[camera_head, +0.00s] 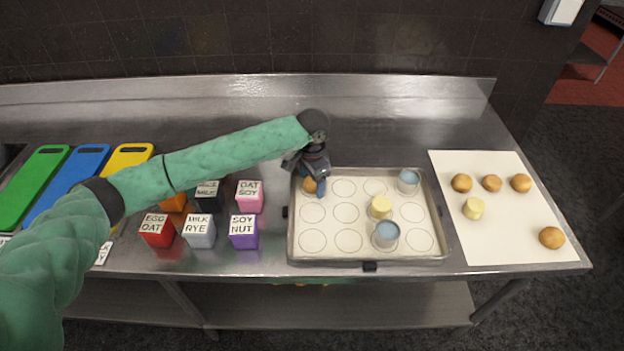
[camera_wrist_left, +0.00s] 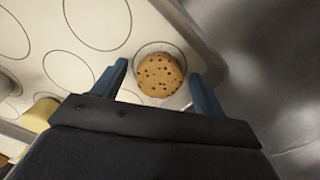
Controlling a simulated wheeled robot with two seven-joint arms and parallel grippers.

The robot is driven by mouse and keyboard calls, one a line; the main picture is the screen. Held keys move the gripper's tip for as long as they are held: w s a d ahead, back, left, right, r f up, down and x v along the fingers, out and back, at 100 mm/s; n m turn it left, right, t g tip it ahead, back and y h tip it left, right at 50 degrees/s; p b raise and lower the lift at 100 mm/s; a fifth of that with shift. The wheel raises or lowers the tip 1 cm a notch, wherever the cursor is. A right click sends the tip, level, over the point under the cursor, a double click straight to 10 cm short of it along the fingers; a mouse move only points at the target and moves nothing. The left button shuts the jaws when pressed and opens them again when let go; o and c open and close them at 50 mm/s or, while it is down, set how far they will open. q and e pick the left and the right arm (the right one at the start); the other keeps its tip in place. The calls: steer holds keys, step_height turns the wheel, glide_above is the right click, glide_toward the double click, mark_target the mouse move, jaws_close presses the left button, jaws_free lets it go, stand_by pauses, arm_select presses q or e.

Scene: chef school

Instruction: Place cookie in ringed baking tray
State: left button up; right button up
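A cookie (camera_head: 310,186) with dark chips lies in the far left ring of the ringed baking tray (camera_head: 326,250). It also shows in the left wrist view (camera_wrist_left: 160,75), inside a drawn circle. My left gripper (camera_head: 316,188) is over that corner of the tray. In the left wrist view its two blue fingers (camera_wrist_left: 155,90) stand apart on either side of the cookie, with gaps visible, so it is open. The tray also holds a yellow piece (camera_head: 381,206) and two blue-topped cups (camera_head: 386,234). My right gripper is not in view.
A pale sheet (camera_head: 505,235) to the right holds several round cookies (camera_head: 491,183) and a yellow piece (camera_head: 473,208). Several labelled cubes (camera_head: 198,231) stand left of the tray. Coloured boards (camera_head: 68,180) lie at the far left. The steel counter behind the tray is clear.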

mark_target(312, 181)
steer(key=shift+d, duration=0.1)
arm_select(q)
steer(key=shift+r, duration=0.2)
steer(key=shift+r+b, duration=0.3)
steer(key=shift+b, duration=0.05)
step_height(312, 181, up, 11)
steer(key=b, duration=0.4)
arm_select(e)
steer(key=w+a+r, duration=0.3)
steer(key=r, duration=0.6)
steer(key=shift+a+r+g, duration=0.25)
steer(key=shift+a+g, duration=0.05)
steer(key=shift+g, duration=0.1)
arm_select(q)
steer(key=shift+r, duration=0.1)
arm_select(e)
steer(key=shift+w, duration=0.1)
